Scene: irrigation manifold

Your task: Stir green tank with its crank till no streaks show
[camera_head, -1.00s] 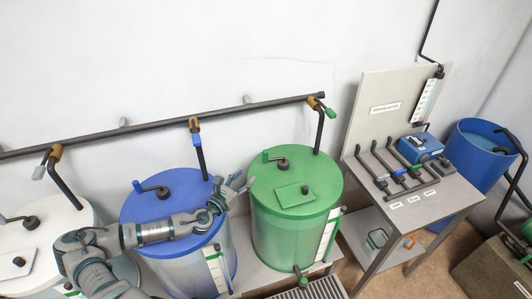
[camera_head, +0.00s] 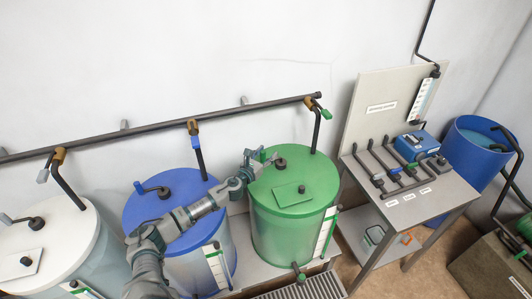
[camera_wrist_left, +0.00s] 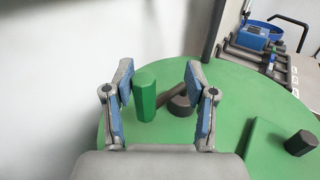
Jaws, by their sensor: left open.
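The green tank (camera_head: 294,225) stands right of the blue tank in the head view. Its crank has a dark hub (camera_head: 281,164) on the lid and a green upright handle, which shows in the left wrist view (camera_wrist_left: 145,95). My left gripper (camera_head: 257,158) is open at the left edge of the green lid. In the left wrist view its two blue-padded fingers (camera_wrist_left: 160,97) are on either side of the handle, with gaps, nearer the left finger. A closed hatch (camera_head: 292,194) with a dark knob sits on the lid. I cannot make out streaks. My right gripper is not in view.
The blue tank (camera_head: 169,215) and white tank (camera_head: 45,243) stand to the left, under a dark pipe (camera_head: 80,145) with valves. A bench (camera_head: 435,194) with several dark levers and a blue box (camera_head: 410,145) is at right. A blue barrel (camera_head: 478,155) stands beyond it.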

